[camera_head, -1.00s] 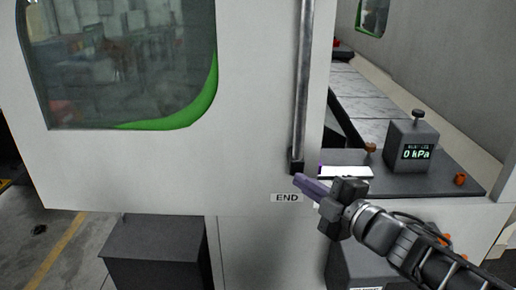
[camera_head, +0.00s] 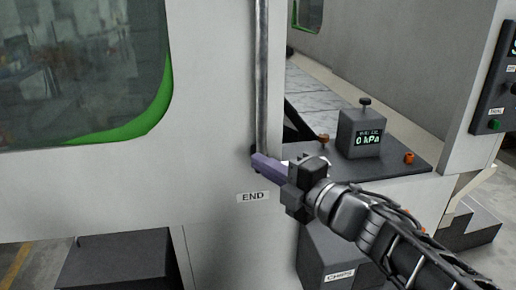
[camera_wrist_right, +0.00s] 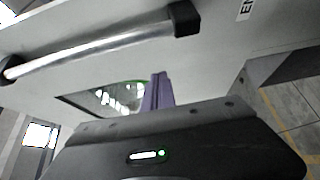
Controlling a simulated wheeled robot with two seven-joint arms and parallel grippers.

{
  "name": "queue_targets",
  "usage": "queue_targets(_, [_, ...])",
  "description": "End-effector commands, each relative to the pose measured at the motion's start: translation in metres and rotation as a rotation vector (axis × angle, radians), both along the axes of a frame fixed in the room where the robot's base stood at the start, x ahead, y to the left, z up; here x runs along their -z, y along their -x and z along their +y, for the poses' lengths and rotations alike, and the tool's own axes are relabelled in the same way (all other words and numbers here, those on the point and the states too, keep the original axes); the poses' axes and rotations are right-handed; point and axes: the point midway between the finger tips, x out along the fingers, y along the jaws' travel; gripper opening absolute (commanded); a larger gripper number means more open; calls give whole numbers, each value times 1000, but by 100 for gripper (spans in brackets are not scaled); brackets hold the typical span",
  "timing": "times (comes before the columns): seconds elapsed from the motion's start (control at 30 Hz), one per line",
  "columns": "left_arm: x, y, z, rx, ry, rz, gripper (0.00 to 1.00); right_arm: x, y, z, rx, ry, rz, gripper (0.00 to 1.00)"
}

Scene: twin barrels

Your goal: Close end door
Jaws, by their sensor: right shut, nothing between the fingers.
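The end door (camera_head: 215,100) is a large pale panel with a green-edged window and an END label (camera_head: 253,197). A vertical metal bar handle (camera_head: 261,80) runs down near its right edge. To the right of that edge an opening shows the machine's inside. My right gripper (camera_head: 262,163) is shut and empty, its purple fingers at the handle's lower end; I cannot tell whether they touch it. In the right wrist view the fingers (camera_wrist_right: 158,92) point toward the door, with the handle (camera_wrist_right: 95,45) beside them. My left gripper is not in view.
A grey gauge box (camera_head: 360,135) reading 0 kPa stands on a dark ledge (camera_head: 390,170) right of the door. A control panel (camera_head: 497,95) is at the far right. A dark CHIPS bin (camera_head: 335,258) and another dark box (camera_head: 115,265) are below.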

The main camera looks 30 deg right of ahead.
Motion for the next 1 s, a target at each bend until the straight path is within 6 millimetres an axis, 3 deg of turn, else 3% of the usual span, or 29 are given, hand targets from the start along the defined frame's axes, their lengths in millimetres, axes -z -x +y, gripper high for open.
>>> queue_targets(0.37, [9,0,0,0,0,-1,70,3,-75,11,-1,-3,5,0])
queue_targets(0.43, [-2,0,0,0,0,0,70,-3,-70,-5,7,-3,2,0])
queue_targets(0.6, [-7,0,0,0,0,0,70,-1,-66,-23,4,-1,1,0])
queue_targets(1.0, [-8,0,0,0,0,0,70,0,-64,-29,1,-1,0,0])
